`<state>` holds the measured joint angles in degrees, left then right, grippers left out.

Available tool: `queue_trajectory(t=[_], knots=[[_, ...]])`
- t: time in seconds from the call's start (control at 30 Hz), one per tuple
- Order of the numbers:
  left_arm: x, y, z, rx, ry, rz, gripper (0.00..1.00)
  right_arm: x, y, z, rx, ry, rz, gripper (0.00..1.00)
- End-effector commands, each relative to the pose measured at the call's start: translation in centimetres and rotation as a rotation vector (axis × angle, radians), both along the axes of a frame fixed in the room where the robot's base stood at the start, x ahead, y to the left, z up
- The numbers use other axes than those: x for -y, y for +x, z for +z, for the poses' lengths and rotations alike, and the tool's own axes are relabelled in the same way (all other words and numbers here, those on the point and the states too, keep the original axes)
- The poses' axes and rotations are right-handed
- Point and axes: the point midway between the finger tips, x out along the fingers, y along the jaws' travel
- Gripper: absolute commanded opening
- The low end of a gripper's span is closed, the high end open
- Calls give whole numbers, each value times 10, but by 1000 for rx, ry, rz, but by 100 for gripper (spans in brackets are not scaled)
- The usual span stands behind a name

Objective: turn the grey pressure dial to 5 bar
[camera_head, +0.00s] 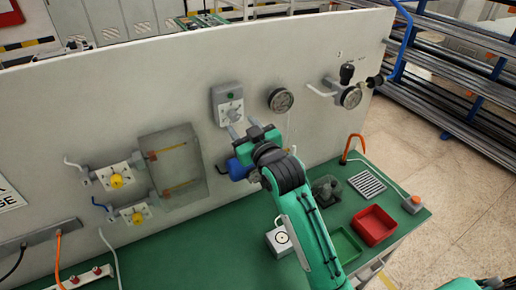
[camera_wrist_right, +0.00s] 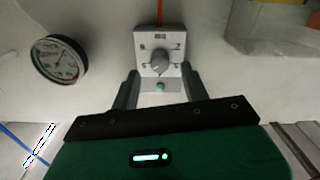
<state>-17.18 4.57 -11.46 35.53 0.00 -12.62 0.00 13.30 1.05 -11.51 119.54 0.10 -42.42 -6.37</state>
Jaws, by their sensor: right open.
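The grey pressure dial is a round knob (camera_wrist_right: 160,63) on a pale box with printed numbers and a green spot. In the head view the dial box (camera_head: 217,103) is on the upright white panel, left of a round gauge (camera_head: 281,100). My right gripper (camera_head: 242,127) is in front of and just below the box, its jaws apart and empty. In the right wrist view my right gripger's fingers (camera_wrist_right: 160,88) point at the box, one on each side of its lower part, with the knob ahead between them. I cannot read the dial's setting for sure. My left gripper is not in view.
A clear box (camera_head: 180,190) on the panel lies left of the gripper, with yellow-knobbed valves (camera_head: 116,181) beyond it. A second gauge with a black knob (camera_head: 347,74) is at the right. A red tray (camera_head: 374,226) stands on the green bench.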

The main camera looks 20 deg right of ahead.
Motion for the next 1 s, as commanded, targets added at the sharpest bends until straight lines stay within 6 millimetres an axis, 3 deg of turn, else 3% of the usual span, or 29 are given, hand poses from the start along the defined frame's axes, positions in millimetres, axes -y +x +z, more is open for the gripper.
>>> queue_trajectory(t=[0.03, 0.3, 0.5, 1.0], knots=[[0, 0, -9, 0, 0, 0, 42, 2, -11, -5, 2, -1, 0, 46], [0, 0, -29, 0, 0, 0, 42, 12, -63, -4, 1, 0, 0, 46], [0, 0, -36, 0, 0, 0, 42, 17, -87, -2, 0, 0, 0, 46], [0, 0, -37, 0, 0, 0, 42, 19, -95, 0, -1, 0, 0, 46]])
